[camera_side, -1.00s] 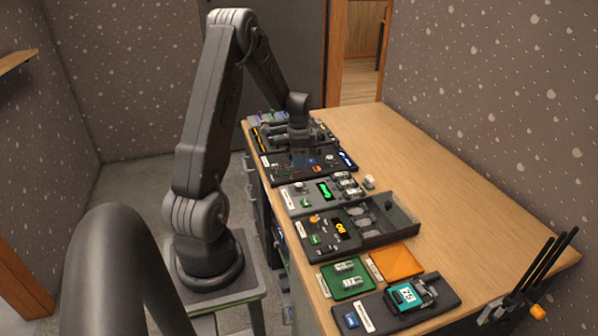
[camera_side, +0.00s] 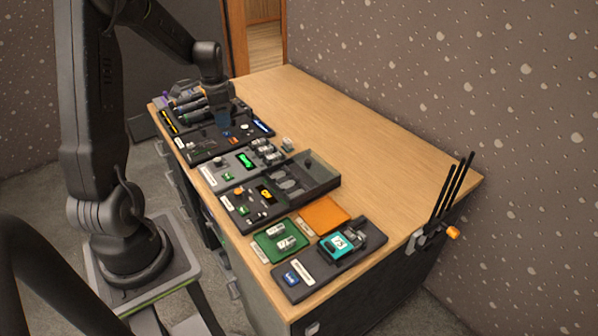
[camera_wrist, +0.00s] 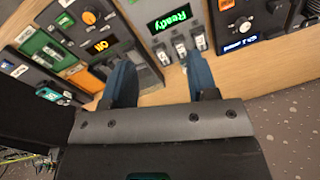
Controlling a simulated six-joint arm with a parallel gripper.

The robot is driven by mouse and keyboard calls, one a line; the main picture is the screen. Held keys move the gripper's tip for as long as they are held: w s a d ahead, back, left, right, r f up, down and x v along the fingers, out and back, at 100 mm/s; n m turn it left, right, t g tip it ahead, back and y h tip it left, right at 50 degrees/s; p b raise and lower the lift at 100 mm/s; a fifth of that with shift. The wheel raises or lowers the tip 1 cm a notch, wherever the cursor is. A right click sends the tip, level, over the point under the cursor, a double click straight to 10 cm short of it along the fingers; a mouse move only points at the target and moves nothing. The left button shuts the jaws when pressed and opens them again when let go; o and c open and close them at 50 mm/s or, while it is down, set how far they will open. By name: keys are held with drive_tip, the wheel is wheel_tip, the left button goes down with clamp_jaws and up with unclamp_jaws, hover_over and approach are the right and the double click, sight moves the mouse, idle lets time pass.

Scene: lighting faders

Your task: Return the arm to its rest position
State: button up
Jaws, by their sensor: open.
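My gripper (camera_wrist: 163,80) shows in the wrist view with its two dark blue fingers apart and nothing between them. In the side view my gripper (camera_side: 222,117) hangs from the arm above the fader panel (camera_side: 205,147) near the far end of the desk. Whether the fingertips touch anything is too small to tell there. My arm is bent, reaching out from its stand at the left over the desk.
The desk's right side is clear.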

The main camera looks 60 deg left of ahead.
drive_tip(key=s+d+r+n+t, duration=0.1)
drive_tip(key=s+d+r+t, duration=0.1)
drive_tip(key=d+r, duration=0.8)
drive_tip(key=s+d+r+n+t, duration=0.1)
drive_tip(key=d+r, duration=0.2)
drive_tip(key=d, duration=1.2)
drive_tip(key=s+d+r+t+h, duration=0.1)
drive_tip(key=s+d+t, duration=0.1)
drive_tip(key=s+d, duration=0.5)
drive_tip(key=shift+s+d+r+n, duration=0.15)
drive_tip(key=shift+s+d+n, duration=0.25)
